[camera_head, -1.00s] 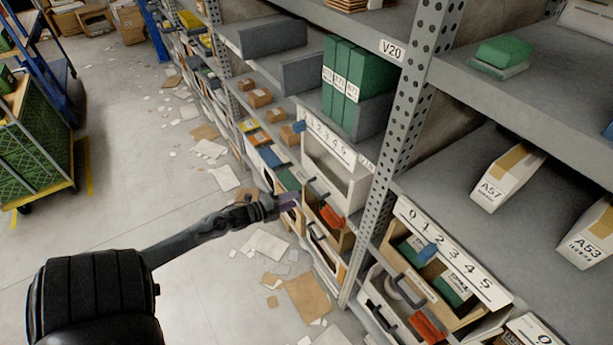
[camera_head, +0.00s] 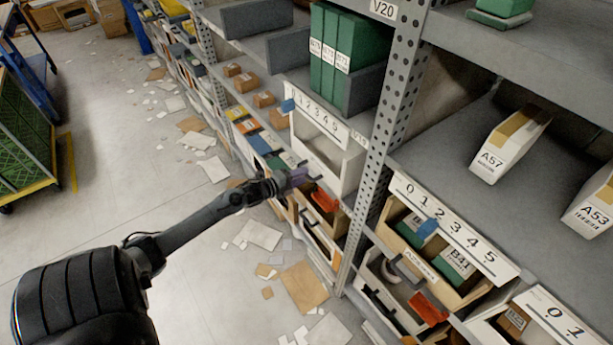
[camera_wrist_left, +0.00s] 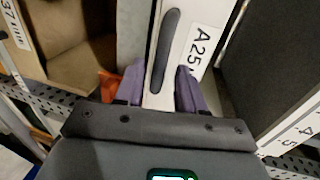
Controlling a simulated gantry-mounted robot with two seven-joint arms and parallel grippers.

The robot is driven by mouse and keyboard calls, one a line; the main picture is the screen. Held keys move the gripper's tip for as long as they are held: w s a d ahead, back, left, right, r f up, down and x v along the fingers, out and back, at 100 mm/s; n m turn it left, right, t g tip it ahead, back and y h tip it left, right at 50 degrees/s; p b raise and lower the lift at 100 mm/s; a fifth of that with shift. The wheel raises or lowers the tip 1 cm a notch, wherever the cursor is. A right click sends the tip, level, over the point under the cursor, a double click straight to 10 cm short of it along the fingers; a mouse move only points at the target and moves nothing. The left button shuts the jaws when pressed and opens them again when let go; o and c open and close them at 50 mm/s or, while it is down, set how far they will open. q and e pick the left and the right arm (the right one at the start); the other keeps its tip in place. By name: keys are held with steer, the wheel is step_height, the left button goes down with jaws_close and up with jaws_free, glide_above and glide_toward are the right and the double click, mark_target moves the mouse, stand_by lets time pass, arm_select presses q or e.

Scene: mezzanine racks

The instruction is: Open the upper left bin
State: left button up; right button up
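In the head view, the upper bin in the left bay (camera_head: 318,163) has a white, open front under a numbered strip. A bin with an orange item (camera_head: 324,199) is below it. My left gripper (camera_head: 300,176) is at the front of these bins, near a handle. In the left wrist view its two purple fingers (camera_wrist_left: 160,90) are apart, on either side of a white panel (camera_wrist_left: 176,85) labelled A25 with a dark handle (camera_wrist_left: 165,50). I cannot tell whether the fingers touch it. My right gripper is out of view.
A perforated steel post (camera_head: 385,150) stands right of these bins. Beyond it are further bins with an orange item (camera_head: 428,308) and boxes A57 (camera_head: 510,145) and A53 (camera_head: 592,205). Cardboard and paper litter the floor (camera_head: 303,287). A green cart (camera_head: 22,145) stands at left.

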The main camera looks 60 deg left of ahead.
arm_select(q)
steer(key=shift+x, duration=1.5)
jaws_close()
